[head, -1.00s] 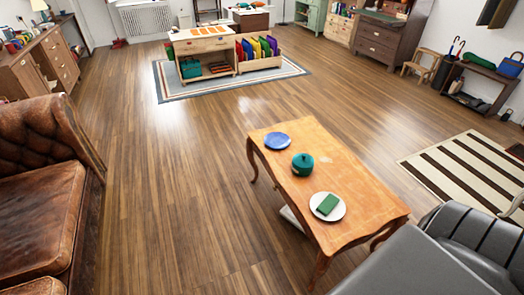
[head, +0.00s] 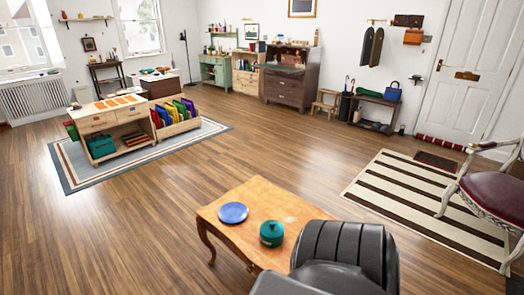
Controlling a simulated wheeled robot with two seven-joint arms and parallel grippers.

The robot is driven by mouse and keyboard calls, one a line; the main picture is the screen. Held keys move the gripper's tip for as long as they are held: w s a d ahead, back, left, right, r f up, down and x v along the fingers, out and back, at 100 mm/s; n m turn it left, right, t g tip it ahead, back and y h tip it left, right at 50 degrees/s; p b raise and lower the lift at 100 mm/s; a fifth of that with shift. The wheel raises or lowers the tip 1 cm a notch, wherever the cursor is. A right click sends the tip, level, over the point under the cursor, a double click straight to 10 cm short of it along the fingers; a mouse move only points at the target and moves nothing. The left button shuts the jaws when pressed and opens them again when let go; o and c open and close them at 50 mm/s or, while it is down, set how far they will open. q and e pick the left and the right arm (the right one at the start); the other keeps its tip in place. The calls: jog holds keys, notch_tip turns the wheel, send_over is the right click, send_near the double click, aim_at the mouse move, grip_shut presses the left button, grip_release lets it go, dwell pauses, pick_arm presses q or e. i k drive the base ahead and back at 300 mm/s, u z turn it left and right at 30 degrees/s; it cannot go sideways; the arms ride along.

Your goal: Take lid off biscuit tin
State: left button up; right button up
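A teal round lidded pot (head: 271,234), which looks like the biscuit tin, stands upright on the wooden coffee table (head: 222,222) in the lower middle of the head view. Its lid appears to be on, with a small handle on top. A blue plate (head: 233,213) lies to its left on the same table. The near part of the table is hidden. Neither of my grippers is in view.
A black armchair (head: 345,240) stands close against the right of the table. A striped rug (head: 400,190) and a red-seated chair (head: 495,193) are at the right. A toy storage unit (head: 100,124) stands on a rug at the left. The wooden floor between is open.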

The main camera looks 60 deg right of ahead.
aim_at(272, 229)
jog(key=z, duration=0.5)
jog(key=i, duration=0.8)
jog(key=z, duration=0.75)
